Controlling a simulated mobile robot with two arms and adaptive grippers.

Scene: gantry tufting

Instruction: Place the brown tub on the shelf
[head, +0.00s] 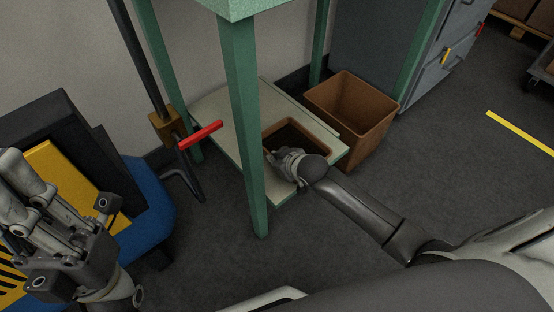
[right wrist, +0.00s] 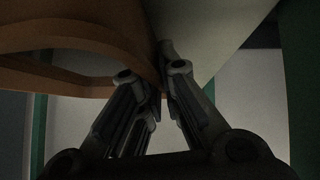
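The brown tub (head: 318,136) is at the low pale shelf (head: 236,117) of the green-legged stand, near its front right. In the head view its rim and dark inside show; whether its base rests fully on the board is hidden. My right gripper (head: 275,157) is at the tub's near-left rim. In the right wrist view the brown tub (right wrist: 75,60) fills the upper left, and the fingers of my right gripper (right wrist: 160,88) close around its edge. My left gripper (head: 38,172) is open and empty at the far left, away from the shelf.
A larger brown bin (head: 357,112) stands on the floor just behind the shelf's right end. A green leg (head: 245,130) rises close in front of the shelf. A red-handled lever (head: 200,135) is left of it. Grey floor (head: 450,190) is clear at the right.

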